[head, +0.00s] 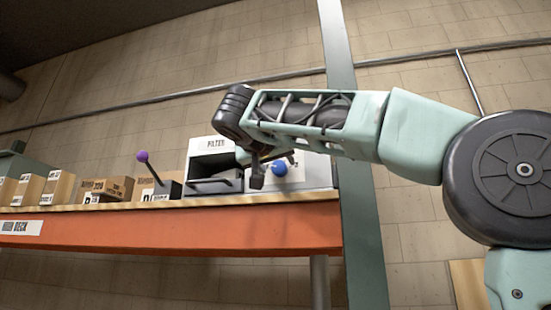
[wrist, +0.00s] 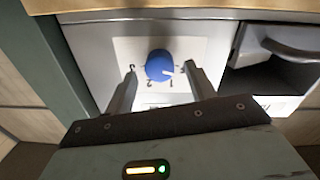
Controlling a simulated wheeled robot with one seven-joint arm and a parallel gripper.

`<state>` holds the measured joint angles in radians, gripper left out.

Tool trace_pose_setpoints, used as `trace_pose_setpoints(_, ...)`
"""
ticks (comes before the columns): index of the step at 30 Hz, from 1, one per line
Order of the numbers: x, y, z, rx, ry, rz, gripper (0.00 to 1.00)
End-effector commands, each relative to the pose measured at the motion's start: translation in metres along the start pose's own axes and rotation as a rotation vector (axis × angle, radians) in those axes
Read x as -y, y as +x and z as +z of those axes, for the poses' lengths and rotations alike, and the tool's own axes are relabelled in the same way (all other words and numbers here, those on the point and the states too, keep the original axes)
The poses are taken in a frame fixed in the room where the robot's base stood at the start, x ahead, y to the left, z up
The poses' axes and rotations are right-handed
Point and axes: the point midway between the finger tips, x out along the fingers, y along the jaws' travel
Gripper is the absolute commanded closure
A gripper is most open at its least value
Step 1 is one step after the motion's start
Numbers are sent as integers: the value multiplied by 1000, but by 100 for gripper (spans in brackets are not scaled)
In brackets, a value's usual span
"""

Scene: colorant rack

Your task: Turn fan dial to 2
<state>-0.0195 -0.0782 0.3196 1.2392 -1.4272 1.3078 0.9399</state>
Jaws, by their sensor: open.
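The fan dial is a round blue knob (head: 279,168) on a pale panel (head: 318,174) at the right end of the shelf. In the wrist view the dial (wrist: 157,64) has a small white mark at its lower right. Small dark numbers surround it; a 2 and a 1 read below it, and the side marks are partly hidden or too small to read. The white mark points toward the lower right, nearer the 1 than the 2. My gripper (wrist: 160,70) is open, with one finger on each side of the dial and visible gaps between.
Left of the panel stands a white FILTER unit (head: 216,146) with a dark handled drawer, also in the wrist view (wrist: 288,48). A purple-knobbed lever (head: 143,157) and cardboard boxes (head: 107,188) stand farther left on the orange shelf (head: 180,234). A green post (head: 362,240) rises right of the shelf.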

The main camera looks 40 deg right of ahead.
Motion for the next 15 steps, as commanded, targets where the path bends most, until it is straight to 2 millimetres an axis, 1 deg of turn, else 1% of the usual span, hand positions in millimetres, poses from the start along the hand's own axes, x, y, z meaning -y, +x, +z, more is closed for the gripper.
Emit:
trace_pose_setpoints(3, 0, 5, 0, 1, 0, 0, 45)
trace_pose_setpoints(10, 0, 5, 1, 0, 0, -1, 45)
trace_pose_setpoints(11, 0, 5, 1, 0, 0, 0, 48)
trace_pose_setpoints(12, 0, 5, 1, 0, 0, 0, 59)
trace_pose_setpoints(14, 0, 5, 0, 0, 0, 0, 75)
trace_pose_setpoints(15, 0, 5, 0, 0, 0, 0, 86)
